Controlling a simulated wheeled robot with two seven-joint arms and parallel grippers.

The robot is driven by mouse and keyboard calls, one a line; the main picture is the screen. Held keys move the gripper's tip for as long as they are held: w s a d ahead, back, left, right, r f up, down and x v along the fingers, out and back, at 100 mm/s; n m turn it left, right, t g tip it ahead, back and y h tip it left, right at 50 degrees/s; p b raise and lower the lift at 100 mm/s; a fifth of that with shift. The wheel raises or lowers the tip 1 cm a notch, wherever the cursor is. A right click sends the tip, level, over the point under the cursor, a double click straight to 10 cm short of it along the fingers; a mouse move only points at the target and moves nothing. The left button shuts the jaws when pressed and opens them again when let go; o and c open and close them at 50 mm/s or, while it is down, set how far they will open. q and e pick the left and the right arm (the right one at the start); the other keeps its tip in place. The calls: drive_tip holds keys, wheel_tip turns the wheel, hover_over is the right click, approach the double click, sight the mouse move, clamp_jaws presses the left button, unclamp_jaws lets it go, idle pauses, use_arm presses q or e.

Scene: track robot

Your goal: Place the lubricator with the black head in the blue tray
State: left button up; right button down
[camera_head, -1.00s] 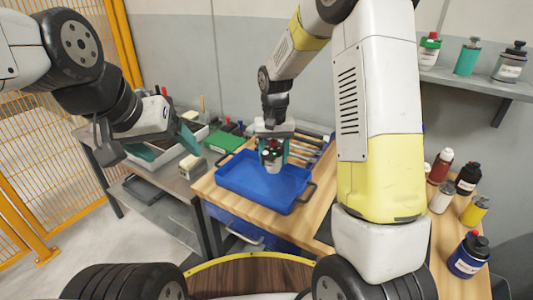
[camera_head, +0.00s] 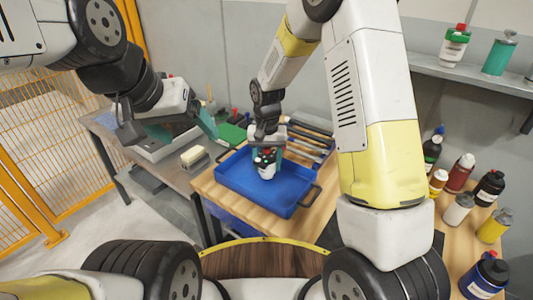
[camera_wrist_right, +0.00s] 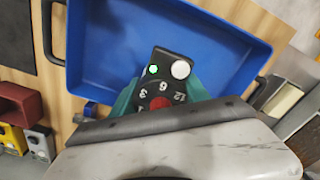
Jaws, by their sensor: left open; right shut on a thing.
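My right gripper (camera_head: 267,155) is shut on a lubricator with a white body (camera_head: 266,171) and a black head. In the right wrist view its black head (camera_wrist_right: 162,82) shows a numbered dial, a red centre, and one green and one white spot. My right gripper's teal fingers (camera_wrist_right: 165,98) clasp it on both sides. The lubricator is upright inside the outline of the blue tray (camera_head: 238,187); I cannot tell whether its base touches the tray floor. The tray also shows in the right wrist view (camera_wrist_right: 105,50). My left gripper (camera_head: 185,132) is open and empty, over the left bench.
Several bottles and lubricators (camera_head: 458,207) stand on the wooden table at right. More stand on the grey shelf (camera_head: 470,80). Tools (camera_head: 310,140) lie behind the tray. A pale block (camera_head: 194,156) and green box (camera_head: 228,134) are on the left bench. The tray is otherwise empty.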

drive_tip(key=shift+f, duration=0.8)
drive_tip(key=shift+f, duration=0.1)
drive_tip(key=c, duration=0.6)
unclamp_jaws()
drive_tip(key=shift+o, duration=0.2)
